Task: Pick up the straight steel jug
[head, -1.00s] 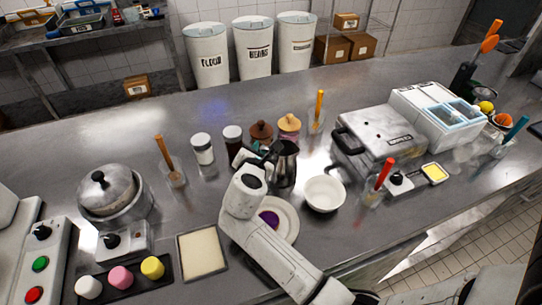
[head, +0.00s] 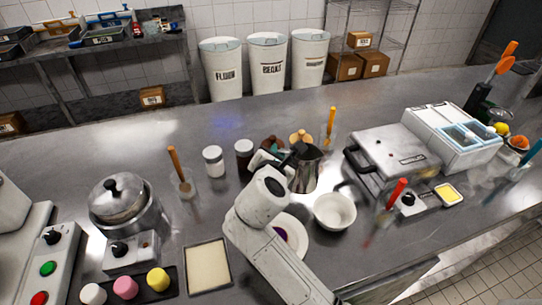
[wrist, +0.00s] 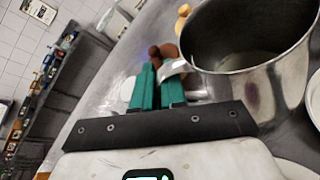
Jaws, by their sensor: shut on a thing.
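The straight steel jug (head: 307,172) is right of my gripper (head: 272,158) in the head view, and it looks raised off the counter. In the wrist view the jug (wrist: 258,88) fills the upper right, its open mouth showing and its inside looking empty. My gripper's green fingers (wrist: 158,85) are shut on the jug at its handle side; a bright metal piece of the handle (wrist: 173,67) shows at the fingertips. In the head view my arm hides most of the fingers and the handle.
A white bowl (head: 335,212) stands just in front of the jug, and a plate (head: 296,228) is partly behind my arm. Lidded jars (head: 301,137) and an orange-handled utensil (head: 331,122) stand behind. A press-like appliance (head: 405,157) is to the right.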

